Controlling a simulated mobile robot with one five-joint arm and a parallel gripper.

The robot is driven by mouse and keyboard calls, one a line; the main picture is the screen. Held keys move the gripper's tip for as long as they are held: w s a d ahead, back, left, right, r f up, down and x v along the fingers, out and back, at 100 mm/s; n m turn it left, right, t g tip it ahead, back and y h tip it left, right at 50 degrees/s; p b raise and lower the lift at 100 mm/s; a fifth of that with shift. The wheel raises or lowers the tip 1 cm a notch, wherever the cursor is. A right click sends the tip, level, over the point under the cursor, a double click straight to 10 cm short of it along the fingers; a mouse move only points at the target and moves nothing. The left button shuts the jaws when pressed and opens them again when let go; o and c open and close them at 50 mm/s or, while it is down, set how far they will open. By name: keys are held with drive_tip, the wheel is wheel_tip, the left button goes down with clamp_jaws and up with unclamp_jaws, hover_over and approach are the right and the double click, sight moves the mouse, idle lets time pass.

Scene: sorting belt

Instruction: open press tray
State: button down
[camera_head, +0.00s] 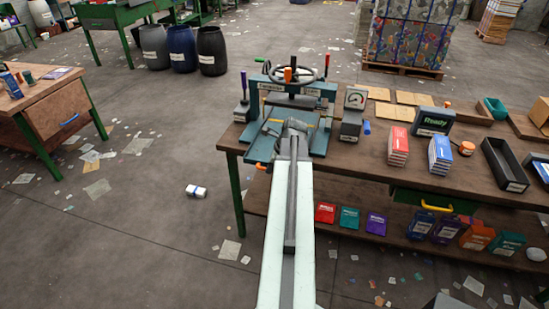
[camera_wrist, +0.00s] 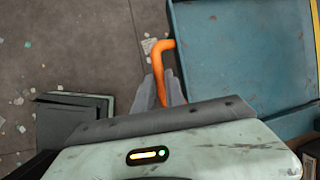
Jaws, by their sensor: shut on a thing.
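The press (camera_head: 328,92) stands at the left end of the workbench, with a hand wheel on top. Its flat blue-teal tray (camera_head: 258,148) lies at the front of the press, partly hidden by my arm. In the wrist view the tray (camera_wrist: 235,50) fills the upper right. An orange bent handle (camera_wrist: 165,47) sticks out beside the tray's left edge; its tip also shows in the head view (camera_head: 261,167). My gripper (camera_wrist: 158,88) is shut on the handle, with a grey finger on each side of it. In the head view my arm hides the gripper.
The wooden workbench (camera_head: 350,165) carries a dial gauge (camera_head: 352,110), red boxes (camera_head: 398,145), blue boxes (camera_head: 440,155) and a "Ready" display (camera_head: 433,122) to the right. A small white-blue box (camera_head: 197,191) lies on the floor. Floor left of the bench is mostly clear, with scattered paper.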

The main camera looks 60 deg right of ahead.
drive_tip(key=shift+s+a, duration=0.2)
drive_tip(key=shift+a, duration=0.4)
drive_tip(key=c, duration=1.4)
unclamp_jaws()
drive_tip(key=p+v, duration=0.7)
drive_tip(key=shift+r, duration=0.4)
drive_tip(key=shift+s, duration=0.15)
